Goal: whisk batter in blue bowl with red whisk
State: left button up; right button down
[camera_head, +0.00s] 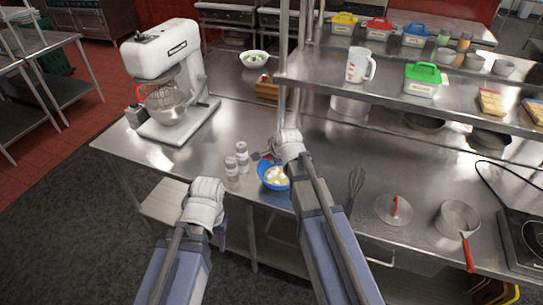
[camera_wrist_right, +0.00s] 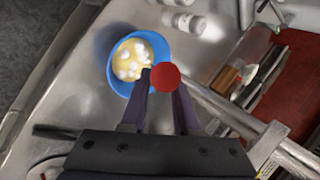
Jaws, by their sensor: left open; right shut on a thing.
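The blue bowl (camera_head: 263,180) sits near the counter's front edge with pale yellow batter and white lumps in it. It also shows in the right wrist view (camera_wrist_right: 113,75). My right gripper (camera_wrist_right: 163,90) is shut on the red whisk (camera_wrist_right: 165,77), whose round red handle end faces the camera. The whisk's wires are hidden in the wrist view, so I cannot tell whether they touch the batter. In the head view my right gripper (camera_head: 262,157) is beside the bowl's far rim, largely covered by its arm. My left gripper (camera_head: 221,237) is open and empty, low in front of the counter.
Two shakers (camera_head: 236,160) stand just left of the bowl. A stand mixer (camera_head: 168,75) is at the back left. A dark whisk (camera_head: 356,185), a lid (camera_head: 394,209) and a saucepan (camera_head: 458,218) lie to the right. A metal shelf (camera_head: 430,105) overhangs the back right.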

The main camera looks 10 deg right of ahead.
notch_tip(320, 180, down, 7)
jog(key=b, duration=0.6)
jog(key=shift+w+r, duration=0.1)
